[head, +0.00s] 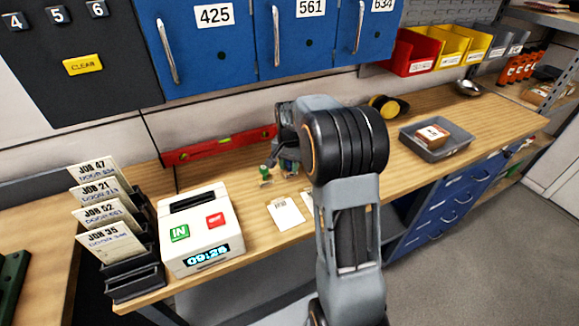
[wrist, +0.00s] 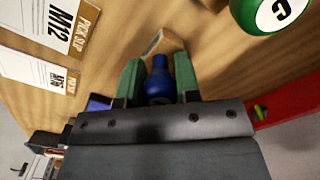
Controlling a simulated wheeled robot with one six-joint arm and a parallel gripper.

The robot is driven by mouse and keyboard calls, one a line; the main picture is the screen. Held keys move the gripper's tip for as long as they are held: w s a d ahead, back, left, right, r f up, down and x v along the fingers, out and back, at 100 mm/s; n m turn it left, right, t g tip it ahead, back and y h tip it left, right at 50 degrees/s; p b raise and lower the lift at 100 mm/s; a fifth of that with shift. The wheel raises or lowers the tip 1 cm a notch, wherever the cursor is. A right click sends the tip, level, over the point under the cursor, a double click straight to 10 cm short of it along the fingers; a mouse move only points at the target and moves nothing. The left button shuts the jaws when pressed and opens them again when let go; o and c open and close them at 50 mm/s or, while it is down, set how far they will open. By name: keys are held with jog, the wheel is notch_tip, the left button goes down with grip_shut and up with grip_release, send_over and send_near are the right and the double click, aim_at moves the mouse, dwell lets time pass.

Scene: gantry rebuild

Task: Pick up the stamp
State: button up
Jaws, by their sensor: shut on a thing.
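My gripper (wrist: 159,80) has green fingers and is shut on a blue-handled stamp (wrist: 158,85) in the wrist view. The blue handle sits between the two fingers, and a pale wooden block beyond the fingertips looks like its base. In the head view my gripper (head: 288,166) is low over the bench, left of my arm, and the stamp in it is mostly hidden. I cannot tell whether the base touches the bench. A second stamp with a green knob (head: 265,172) stands just left of my gripper. Its round top, marked C (wrist: 283,8), shows in the wrist view.
A white time clock (head: 198,228) and a job card rack (head: 118,262) stand to the left. Paper cards (head: 285,212) lie in front of my gripper. A red level (head: 218,146) leans at the back wall. A grey tray (head: 455,148) holds a box on the right.

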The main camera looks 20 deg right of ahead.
jog(key=shift+r, duration=0.6)
jog(key=s+d+r+b, duration=0.1)
jog(key=s+d+r, duration=0.8)
jog(key=s+r, duration=0.1)
jog(key=shift+d+r+b, duration=0.3)
jog(key=shift+r+b, duration=0.05)
jog(key=shift+r, duration=0.5)
jog(key=shift+s, duration=0.1)
